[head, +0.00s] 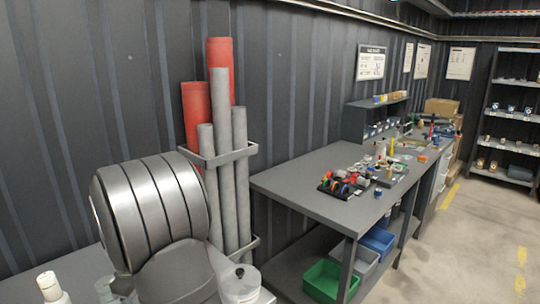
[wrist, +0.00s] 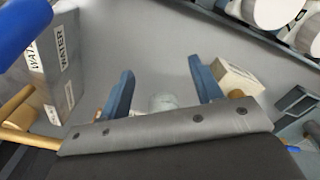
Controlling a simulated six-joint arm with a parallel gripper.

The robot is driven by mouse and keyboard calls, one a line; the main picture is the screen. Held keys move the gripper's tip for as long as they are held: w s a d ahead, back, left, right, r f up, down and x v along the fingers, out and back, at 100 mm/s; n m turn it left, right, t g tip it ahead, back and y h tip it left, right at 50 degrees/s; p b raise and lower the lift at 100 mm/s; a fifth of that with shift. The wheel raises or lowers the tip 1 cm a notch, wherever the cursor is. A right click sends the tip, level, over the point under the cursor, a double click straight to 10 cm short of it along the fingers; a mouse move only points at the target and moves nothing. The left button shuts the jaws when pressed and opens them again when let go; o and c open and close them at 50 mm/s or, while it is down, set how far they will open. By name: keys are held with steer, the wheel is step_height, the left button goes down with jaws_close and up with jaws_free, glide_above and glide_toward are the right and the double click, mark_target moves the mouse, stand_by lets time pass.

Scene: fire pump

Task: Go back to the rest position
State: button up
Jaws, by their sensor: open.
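My gripper (wrist: 160,66) shows in the wrist view with its two blue fingers spread apart. Nothing is clamped between them. A small pale rounded thing (wrist: 163,103) shows in the gap between the fingers, low near the gripper's base; I cannot tell whether it touches anything. A light grey surface lies beyond the fingertips. My gripper cannot be made out in the head view, where a large metallic rounded body fills the lower left.
In the wrist view, a grey box labelled WATER (wrist: 62,65) stands left and a cream block (wrist: 238,80) right. White round parts (wrist: 275,10) are upper right. In the head view, a grey workbench (head: 300,186) holds many small items, and red and grey pipes (head: 222,150) stand by the wall.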

step_height(320, 180, down, 5)
stand_by(0.3)
step_height(320, 180, up, 10)
steer(key=w+a+r+n, duration=0.1)
steer(key=w+a+r, duration=0.2)
steer(key=a, duration=0.5)
steer(key=shift+w+r, duration=0.25)
steer(key=shift+r, duration=0.55)
